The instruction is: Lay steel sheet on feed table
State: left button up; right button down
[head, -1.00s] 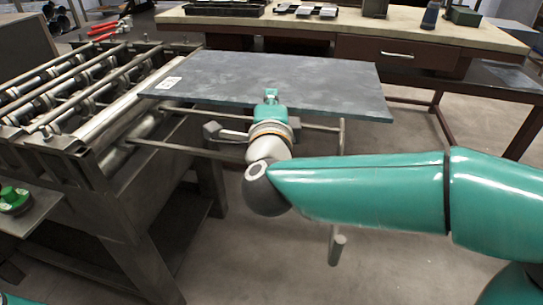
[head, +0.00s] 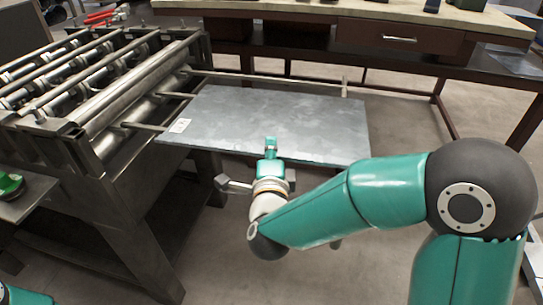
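The steel sheet (head: 280,118) is a flat grey rectangle with a small white label at its left corner. It lies roughly level over the feed table (head: 290,79), an open frame of thin rods on the right side of the roller machine. The frame's far rod shows beyond the sheet, and short rods run under its left edge. I cannot tell whether the sheet touches the rods. My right gripper (head: 270,146) is shut on the middle of the sheet's near edge, one finger showing on top. My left gripper is not in view.
The roller machine (head: 110,95) stands at the left with several long rollers. A workbench (head: 385,33) with a drawer runs along the back. A small side table (head: 30,203) holding a green object is at the left edge. Bare floor lies in front and at the right.

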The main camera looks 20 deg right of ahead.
notch_tip(320, 180, down, 2)
jog(key=shift+f+b, duration=0.1)
jog(key=shift+b, duration=0.3)
jog(key=c, duration=1.8)
grip_release()
jog(key=shift+f, duration=0.15)
jog(key=o, duration=0.5)
